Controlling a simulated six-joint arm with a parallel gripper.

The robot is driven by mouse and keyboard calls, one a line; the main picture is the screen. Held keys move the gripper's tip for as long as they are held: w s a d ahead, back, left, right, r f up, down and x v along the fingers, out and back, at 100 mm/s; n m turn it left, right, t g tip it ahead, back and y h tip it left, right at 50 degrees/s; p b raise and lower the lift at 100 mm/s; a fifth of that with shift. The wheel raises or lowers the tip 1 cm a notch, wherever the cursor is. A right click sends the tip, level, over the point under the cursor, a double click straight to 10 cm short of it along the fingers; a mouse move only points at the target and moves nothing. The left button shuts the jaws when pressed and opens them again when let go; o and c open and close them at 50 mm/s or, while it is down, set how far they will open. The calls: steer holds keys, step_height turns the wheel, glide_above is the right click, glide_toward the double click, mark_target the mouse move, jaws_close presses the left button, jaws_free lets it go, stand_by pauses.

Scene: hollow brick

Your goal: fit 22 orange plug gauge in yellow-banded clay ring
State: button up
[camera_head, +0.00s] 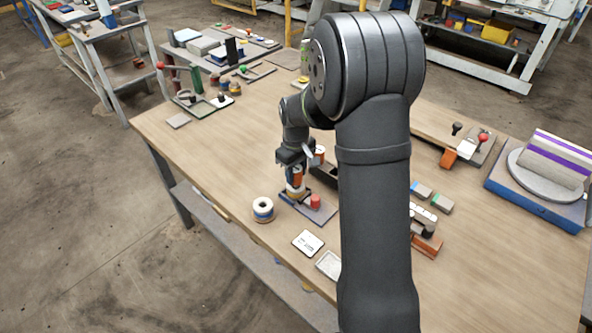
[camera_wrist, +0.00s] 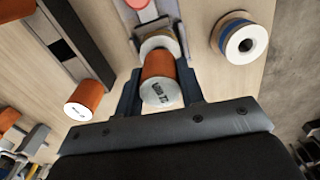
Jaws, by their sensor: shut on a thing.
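My gripper (camera_head: 296,166) is shut on an orange plug gauge (camera_wrist: 158,68) with a pale end face. The printing on that face is upside down in the wrist view and only partly readable. The clay ring (camera_wrist: 160,43), pale with a yellowish band, lies right beyond the plug's far end. In the head view the orange plug (camera_head: 296,181) stands between the jaws, above the ring on a dark plate (camera_head: 300,212). I cannot tell whether the plug's end is inside the bore or only over it.
A blue-banded ring (camera_head: 263,209) stands left of the plate. A red cylinder (camera_head: 315,201) is on the plate's right part. Another orange plug (camera_wrist: 84,100) is by a dark rack at the left of the wrist view. A white card (camera_head: 308,242) lies in front.

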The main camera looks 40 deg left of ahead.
steer(key=shift+f, duration=0.75)
stand_by(0.3)
steer(key=o, duration=1.1)
steer(key=shift+o, duration=0.2)
step_height(320, 180, up, 18)
steer(key=shift+f, duration=0.25)
step_height(320, 180, down, 18)
steer(key=shift+r, duration=0.25)
steer(key=shift+r, duration=0.15)
